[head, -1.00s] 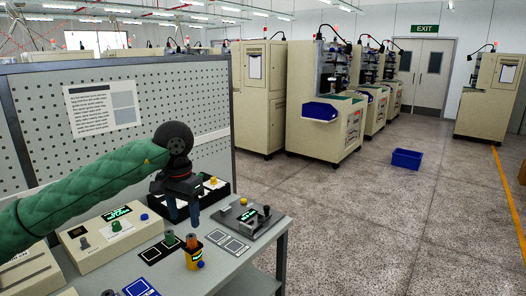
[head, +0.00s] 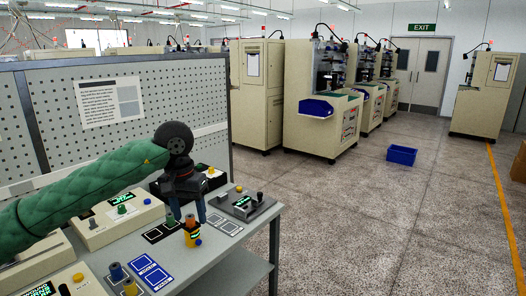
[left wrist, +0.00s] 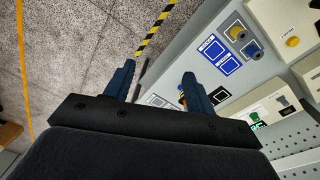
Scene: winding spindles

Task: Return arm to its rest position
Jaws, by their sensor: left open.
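My left arm (head: 85,190), in a green sleeve, reaches in from the left of the head view over the workbench (head: 215,262). My left gripper (head: 187,212) points down with its two blue fingers apart and nothing seen between them. My right gripper is not in view.
A grey perforated panel (head: 180,90) stands behind the bench. A grey control box (head: 243,205) sits at the bench's right end. Blue pads (head: 152,273) and spools (head: 117,272) are at the front. Open floor (head: 340,230) lies to the right, with a blue bin (head: 402,155).

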